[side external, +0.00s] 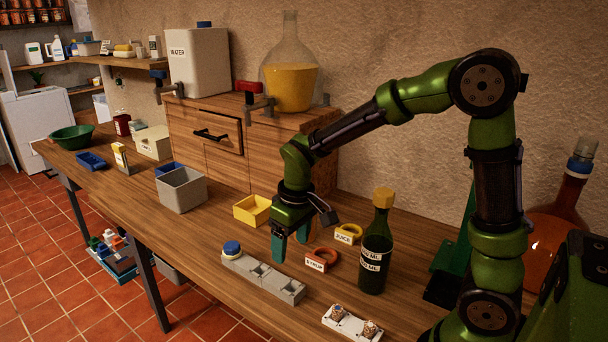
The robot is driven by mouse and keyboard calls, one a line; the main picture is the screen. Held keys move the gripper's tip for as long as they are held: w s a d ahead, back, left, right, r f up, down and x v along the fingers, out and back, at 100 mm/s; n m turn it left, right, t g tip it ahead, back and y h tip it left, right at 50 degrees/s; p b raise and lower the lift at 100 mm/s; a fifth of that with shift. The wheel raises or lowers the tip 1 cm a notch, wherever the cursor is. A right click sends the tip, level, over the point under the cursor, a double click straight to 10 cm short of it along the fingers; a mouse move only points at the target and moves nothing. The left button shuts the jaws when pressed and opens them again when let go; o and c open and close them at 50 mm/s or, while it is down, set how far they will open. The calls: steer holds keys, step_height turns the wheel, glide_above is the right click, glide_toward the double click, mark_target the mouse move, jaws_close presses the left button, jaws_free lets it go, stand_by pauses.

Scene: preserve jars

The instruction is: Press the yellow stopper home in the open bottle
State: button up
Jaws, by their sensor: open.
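The dark green bottle (375,252) stands upright on the wooden bench, right of the middle, with white volume labels on its side. The yellow stopper (384,197) sits at the top of its neck; how deep it sits cannot be told from here. My gripper (290,244) points down to the left of the bottle, its two teal fingers apart with nothing seen between them. It is clear of the bottle and lower than the stopper.
A red ring tagged SYRUP (322,260) and a yellow ring tagged JUICE (348,233) lie between gripper and bottle. A grey rack (285,288) and white tray (352,324) lie along the front edge. A yellow bin (251,210) and grey bin (182,190) stand farther left.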

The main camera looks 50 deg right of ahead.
step_height(320, 180, down, 10)
steer(key=shift+s+a+r, duration=0.1)
steer(key=shift+a, duration=0.05)
stand_by(0.4)
steer(key=shift+s, duration=0.4)
steer(key=s+a+r+m+t+y, duration=0.1)
steer(key=s+r+m+t, duration=0.1)
steer(key=s+r, duration=0.4)
steer(key=s+a+r+m+t+y, duration=0.1)
steer(key=s+r, duration=0.5)
steer(key=r, duration=0.9)
steer(key=m+t, duration=0.1)
steer(key=t, duration=0.1)
steer(key=shift+s+a+t, duration=0.15)
steer(key=shift+s+t, duration=0.05)
steer(key=shift+t, duration=0.2)
